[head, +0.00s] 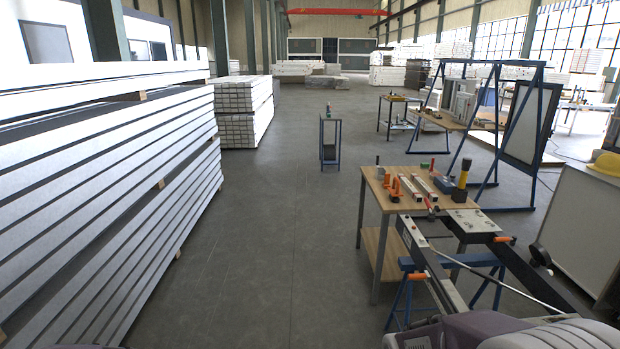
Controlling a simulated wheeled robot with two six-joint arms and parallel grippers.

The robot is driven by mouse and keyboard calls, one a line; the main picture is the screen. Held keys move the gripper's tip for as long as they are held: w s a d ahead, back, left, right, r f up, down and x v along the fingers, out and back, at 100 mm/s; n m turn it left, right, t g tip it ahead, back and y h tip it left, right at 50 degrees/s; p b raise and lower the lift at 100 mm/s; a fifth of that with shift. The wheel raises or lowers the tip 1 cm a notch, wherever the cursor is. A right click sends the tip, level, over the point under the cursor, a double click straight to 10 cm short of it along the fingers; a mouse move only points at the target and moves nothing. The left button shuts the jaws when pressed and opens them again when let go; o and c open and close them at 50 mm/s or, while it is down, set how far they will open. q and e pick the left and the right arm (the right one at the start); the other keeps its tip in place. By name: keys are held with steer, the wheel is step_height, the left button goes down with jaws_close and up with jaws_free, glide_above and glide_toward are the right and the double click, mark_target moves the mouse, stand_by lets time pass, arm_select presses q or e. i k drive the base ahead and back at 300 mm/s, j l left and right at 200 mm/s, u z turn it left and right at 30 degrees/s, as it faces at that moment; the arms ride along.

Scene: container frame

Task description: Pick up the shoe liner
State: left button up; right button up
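I cannot make out a shoe liner anywhere in the head view. A wooden workbench (388,236) stands right of centre with several small tools on its top, including orange-handled clamps (395,188) and a black and yellow tool (461,178). These items are too small to identify fully. Neither of my grippers shows in this view, so I cannot see what they hold.
Long stacked white profiles (100,180) form a wall at left. Blue trestles (405,290) carrying long metal rails stand at front right, beside a white cabinet (580,228). A small blue stand (330,142) stands farther ahead. The grey floor (270,240) between is open.

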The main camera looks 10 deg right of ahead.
mark_target(386, 184)
steer(key=i+z, duration=0.1)
steer(key=i, duration=1.25)
steer(key=i+j+z, duration=0.1)
steer(key=i, duration=1.2)
steer(key=i+z, duration=0.25)
steer(key=i, duration=0.15)
steer(key=i+j+z, duration=0.25)
steer(key=i, duration=0.15)
steer(key=i+j+z, duration=0.1)
steer(key=i+z, duration=0.15)
steer(key=i, duration=0.15)
steer(key=i+z, duration=0.2)
steer(key=z, duration=0.2)
steer(key=i+z, duration=0.2)
steer(key=z, duration=0.2)
steer(key=i+z, duration=0.2)
steer(key=z, duration=0.25)
steer(key=i+j+z, duration=0.1)
steer(key=z, duration=0.3)
steer(key=i+j+z, duration=0.2)
steer(key=z, duration=0.2)
